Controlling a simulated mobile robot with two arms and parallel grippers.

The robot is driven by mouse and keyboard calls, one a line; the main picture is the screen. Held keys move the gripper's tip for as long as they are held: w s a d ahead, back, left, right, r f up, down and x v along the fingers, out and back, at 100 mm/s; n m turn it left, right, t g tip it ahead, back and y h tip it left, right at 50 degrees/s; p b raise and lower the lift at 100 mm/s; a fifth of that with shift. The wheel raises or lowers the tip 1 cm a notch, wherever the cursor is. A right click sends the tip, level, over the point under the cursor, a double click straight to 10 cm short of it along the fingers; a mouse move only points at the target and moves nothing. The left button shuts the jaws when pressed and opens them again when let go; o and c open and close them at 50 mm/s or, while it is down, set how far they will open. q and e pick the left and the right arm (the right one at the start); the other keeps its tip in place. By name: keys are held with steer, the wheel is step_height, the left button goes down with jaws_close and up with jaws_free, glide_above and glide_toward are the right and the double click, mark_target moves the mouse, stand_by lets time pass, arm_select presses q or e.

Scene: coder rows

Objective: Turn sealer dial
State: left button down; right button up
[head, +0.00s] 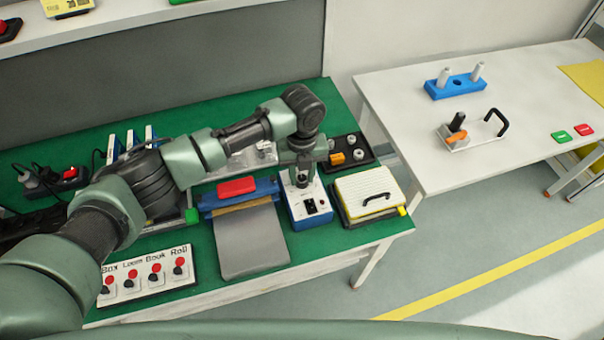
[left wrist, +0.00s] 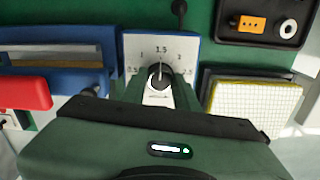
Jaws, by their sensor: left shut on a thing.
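The sealer's dial box (head: 308,208) is white on top with a blue base and stands on the green bench. In the left wrist view its white panel (left wrist: 135,48) carries a scale with 0.5, 1, 1.5, 2 and 2.5. The black dial knob (left wrist: 160,76) has a pale pointer line towards 1.5. My right gripper is not in view.
A blue press with a red bar (head: 237,187) stands left of the box. A yellow-edged pad with a black handle (head: 368,193) is close on the right, and a black tray (head: 350,149) is behind. A labelled button panel (head: 147,275) is at front left. A white table (head: 490,90) stands right.

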mark_target(302, 178)
arm_select(q)
steer(key=shift+w+r, duration=0.1)
steer(key=shift+r, duration=0.05)
steer(key=c, duration=1.1)
jaws_free()
steer(key=shift+o, duration=0.2)
step_height(302, 178, up, 8)
steer(key=shift+f+b, duration=0.15)
steer(key=shift+b, duration=0.45)
steer(key=shift+f, duration=0.1)
